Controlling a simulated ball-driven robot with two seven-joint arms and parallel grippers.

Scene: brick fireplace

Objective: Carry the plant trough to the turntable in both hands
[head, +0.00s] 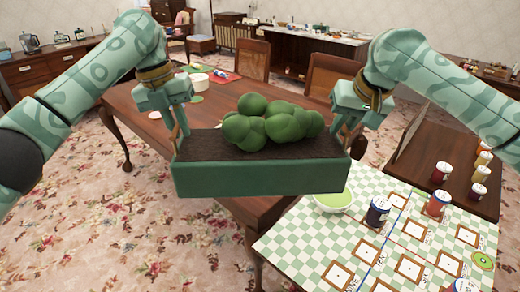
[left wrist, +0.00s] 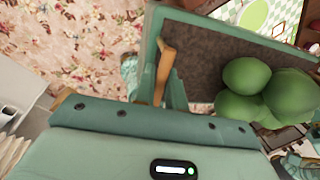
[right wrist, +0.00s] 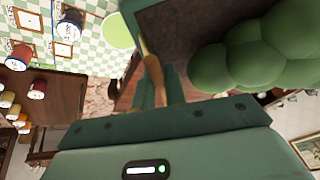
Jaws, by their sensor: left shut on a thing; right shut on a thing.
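The plant trough (head: 260,179), a long green box with dark soil and round green bushes (head: 268,122), hangs roughly level in the air in front of me. My left gripper (head: 182,138) is shut on its left end, and my right gripper (head: 347,134) is shut on its right end. The trough's end wall and the wooden finger show in the left wrist view (left wrist: 178,88) and the right wrist view (right wrist: 170,75). A round light-green disc with a white rim (head: 335,202) lies beyond the trough on the checked cloth, partly hidden; I cannot tell if it is the turntable.
The green-and-white checked cloth (head: 300,237) at right bears labelled squares and jars, including a dark jar (head: 377,212) and a red one (head: 437,204). More jars stand on a brown surface (head: 440,147) at right. A wooden table (head: 225,100) with chairs lies behind. Flowered carpet (head: 100,240) is clear at left.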

